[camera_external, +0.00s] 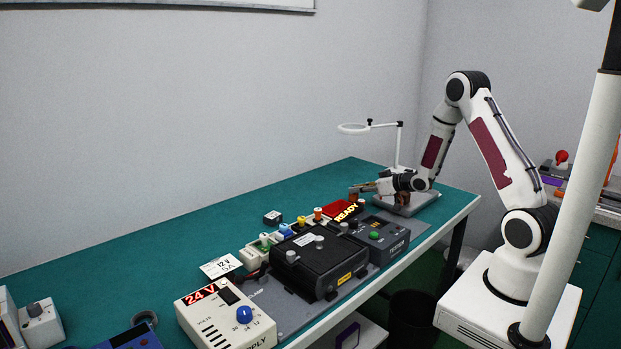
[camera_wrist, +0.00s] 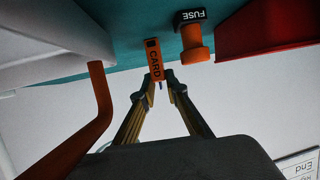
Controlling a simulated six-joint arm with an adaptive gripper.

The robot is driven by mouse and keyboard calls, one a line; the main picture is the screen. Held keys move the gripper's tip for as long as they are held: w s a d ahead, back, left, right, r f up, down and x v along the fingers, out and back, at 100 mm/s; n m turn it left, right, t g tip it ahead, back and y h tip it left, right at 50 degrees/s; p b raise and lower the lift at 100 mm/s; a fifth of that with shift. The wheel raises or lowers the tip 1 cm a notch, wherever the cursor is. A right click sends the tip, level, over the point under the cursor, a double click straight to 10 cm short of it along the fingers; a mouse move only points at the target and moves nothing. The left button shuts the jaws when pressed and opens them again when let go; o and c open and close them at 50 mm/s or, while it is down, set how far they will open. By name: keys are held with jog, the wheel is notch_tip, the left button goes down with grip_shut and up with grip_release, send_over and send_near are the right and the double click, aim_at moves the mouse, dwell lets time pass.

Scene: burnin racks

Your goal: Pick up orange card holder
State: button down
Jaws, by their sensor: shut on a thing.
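The orange card holder (camera_wrist: 154,58), marked CARD, is between the fingertips of my gripper (camera_wrist: 160,76) in the wrist view. My gripper is shut on its end. In the outside view my gripper (camera_external: 357,191) is low over the far end of the green bench, near the lamp stand. The card holder is too small there to tell apart from the fingers.
An orange piece marked FUSE (camera_wrist: 194,40) is close beside the card holder. A red bin (camera_wrist: 262,28) lies to its right. An orange bent bar (camera_wrist: 98,115) is at left. Black and grey boxes (camera_external: 318,258) and a power supply (camera_external: 222,315) fill the bench front.

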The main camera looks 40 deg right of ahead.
jog(key=shift+r, duration=0.15)
notch_tip(320, 180, up, 10)
dwell(0.9)
